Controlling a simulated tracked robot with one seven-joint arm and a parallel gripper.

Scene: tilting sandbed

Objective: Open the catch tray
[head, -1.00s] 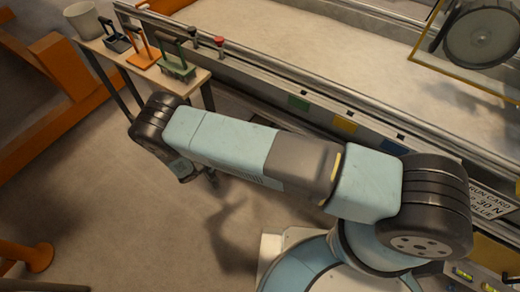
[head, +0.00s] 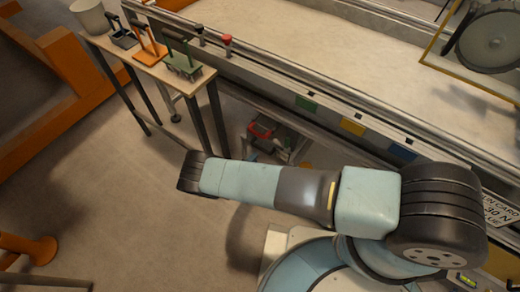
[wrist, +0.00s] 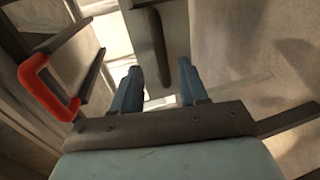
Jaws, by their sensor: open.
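My gripper (wrist: 160,88) is open in the wrist view, its two blue fingers apart with nothing held between them. Ahead of the fingers, a dark rounded bar (wrist: 149,48) stands against a pale panel (wrist: 173,25). It looks like a handle, but I cannot tell for sure that it belongs to the catch tray. The bar lies beyond the fingertips, and no contact shows. A red handle (wrist: 38,88) on a dark frame is left of my gripper. In the head view my gripper is hidden by my arm, and the catch tray cannot be made out clearly.
The sandbed (head: 300,35) with its metal rails runs across the top right. A small table (head: 140,68) with rakes and a pot (head: 92,16) stands at upper left. A red-topped item (head: 263,130) sits under the bed.

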